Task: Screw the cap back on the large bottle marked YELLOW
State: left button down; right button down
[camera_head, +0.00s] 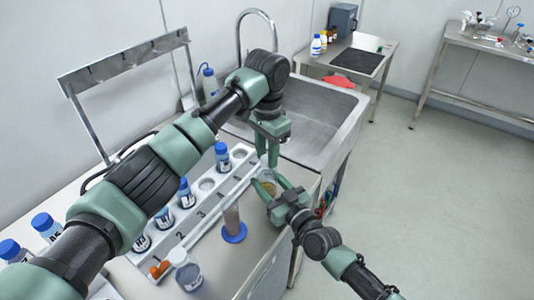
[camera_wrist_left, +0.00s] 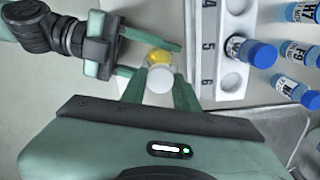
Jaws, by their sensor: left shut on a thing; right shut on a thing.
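The bottle with yellow contents (camera_head: 268,187) stands between the jaws of my right gripper (camera_head: 275,190), in front of the rack. It also shows in the left wrist view (camera_wrist_left: 159,57); I cannot read a label on it. My right gripper is shut on the bottle from the side. My left gripper (camera_head: 270,160) reaches down from above and is shut on a white cap (camera_wrist_left: 160,82), between its green fingers in the left wrist view. Cap and bottle overlap in that view; I cannot tell whether the cap touches or sits on the neck.
A white numbered rack (camera_head: 207,215) holds several blue-capped bottles. A cylinder on a blue base (camera_head: 234,232), a beaker (camera_head: 188,277) and orange pieces (camera_head: 160,269) stand before it. A steel sink (camera_head: 320,115) lies behind. My left arm hides part of the bench.

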pick_arm(q)
jog(key=m, duration=0.7)
jog(key=shift+m, duration=0.3)
jog(key=m, duration=1.4)
jog(key=c, duration=1)
grip_release()
jog(key=shift+r, duration=0.1)
notch_tip(320, 180, up, 12)
